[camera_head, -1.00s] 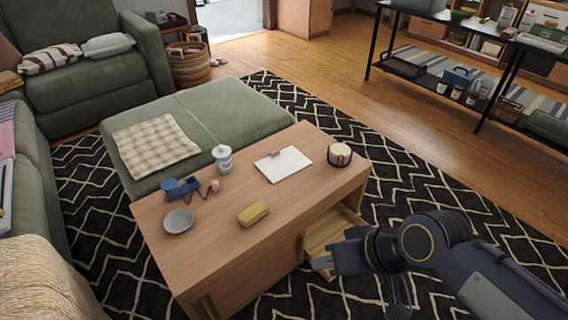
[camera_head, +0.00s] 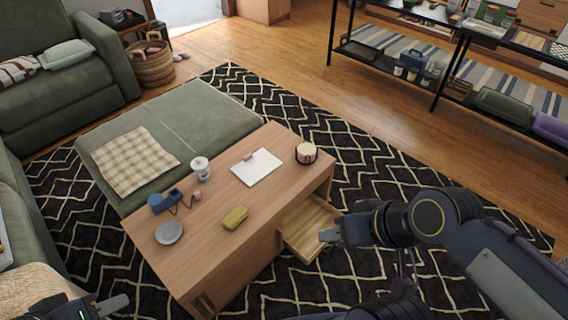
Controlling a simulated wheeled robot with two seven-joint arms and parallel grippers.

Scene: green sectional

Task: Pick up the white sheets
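The white sheets (camera_head: 263,168) lie flat as a small stack on the wooden coffee table (camera_head: 200,252), with a small pinkish item (camera_head: 247,157) at their upper left edge. My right gripper (camera_head: 330,236) is in front of the table's open drawer (camera_head: 309,224), to the lower right of the sheets and apart from them. Its fingers are seen edge-on, so its opening is unclear. My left gripper (camera_head: 118,304) shows at the bottom left edge, partly cut off, well away from the sheets. Its opening is unclear too.
On the table are a dark-banded round container (camera_head: 306,153), a white cup (camera_head: 201,169), a yellow block (camera_head: 235,217), a grey plate (camera_head: 169,232) and a blue object (camera_head: 165,200). A green ottoman (camera_head: 200,117) adjoins the table.

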